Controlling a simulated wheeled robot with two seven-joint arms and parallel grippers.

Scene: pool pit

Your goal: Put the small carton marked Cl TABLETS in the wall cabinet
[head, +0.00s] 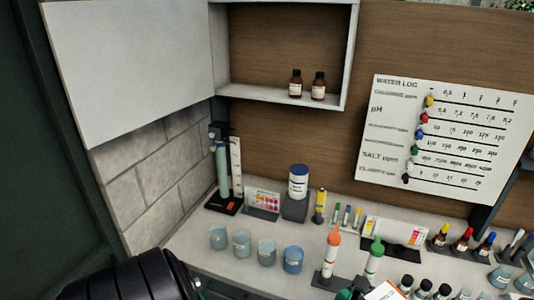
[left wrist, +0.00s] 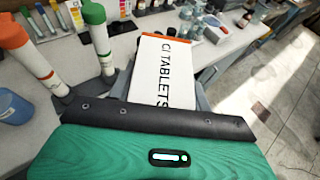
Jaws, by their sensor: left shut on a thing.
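The small carton marked Cl TABLETS (left wrist: 163,62), white with an orange edge, is between the fingers of my left gripper (left wrist: 160,90) in the left wrist view. The gripper is shut on it. In the head view the carton (head: 384,291) shows only partly at the bottom edge. The wall cabinet (head: 348,55) is at the top of the head view, its white door (head: 130,65) swung open to the left. Two brown bottles (head: 307,86) stand at the right of its floor; the left part is empty. My right gripper is not in view.
Below the cabinet, the counter (head: 200,262) holds a white tub with a blue lid (head: 298,182), several cups (head: 267,251), and orange-capped (head: 331,255) and green-capped (head: 374,259) bottles near the carton. A water log board (head: 440,140) hangs at right.

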